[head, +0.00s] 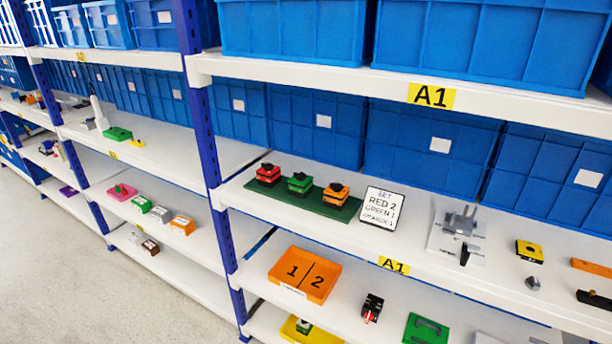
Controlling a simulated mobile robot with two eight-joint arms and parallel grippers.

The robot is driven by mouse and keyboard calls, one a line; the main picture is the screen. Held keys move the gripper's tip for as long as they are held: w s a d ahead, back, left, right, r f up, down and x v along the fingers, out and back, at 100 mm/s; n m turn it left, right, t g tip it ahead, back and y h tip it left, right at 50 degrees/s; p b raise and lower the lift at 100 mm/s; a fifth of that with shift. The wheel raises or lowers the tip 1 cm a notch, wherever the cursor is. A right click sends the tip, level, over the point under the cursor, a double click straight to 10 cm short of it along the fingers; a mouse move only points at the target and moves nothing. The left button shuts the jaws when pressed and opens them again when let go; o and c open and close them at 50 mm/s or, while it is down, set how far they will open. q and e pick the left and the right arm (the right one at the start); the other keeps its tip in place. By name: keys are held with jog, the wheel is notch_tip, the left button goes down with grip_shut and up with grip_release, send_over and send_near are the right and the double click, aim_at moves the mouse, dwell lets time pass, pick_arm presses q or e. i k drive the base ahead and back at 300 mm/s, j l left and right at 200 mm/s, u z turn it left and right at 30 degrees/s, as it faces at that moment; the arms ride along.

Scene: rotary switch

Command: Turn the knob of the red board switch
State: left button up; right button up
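A dark green board (315,200) lies on the middle shelf, left of centre on the A1 rack. Three small switches with black knobs stand on it in a row. The red switch (268,175) is at the left end, the green switch (299,183) is in the middle and the orange switch (336,193) is at the right end. The knob positions are too small to read. Another red and black piece (372,309) sits on the lower shelf. Neither gripper is in view.
A sign (381,207) right of the board reads "SET RED 2 GREEN 1", with a last line that looks like "ORANGE 1". Blue bins (316,125) stand behind. An orange tray (304,275) marked 1 and 2 is below. A blue upright (212,150) stands left.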

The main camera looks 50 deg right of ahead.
aim_at(268, 166)
jog(key=z, duration=1.4)
jog(key=i+j+z, duration=0.1)
jog(key=z, duration=0.25)
jog(key=i+j+z, duration=0.1)
jog(key=z, duration=0.3)
jog(key=i+j+z, duration=0.15)
jog(key=j, duration=0.2)
jog(key=i+j+z, duration=0.1)
jog(key=j, duration=0.3)
jog(key=i+j+z, duration=0.15)
jog(key=j, duration=0.2)
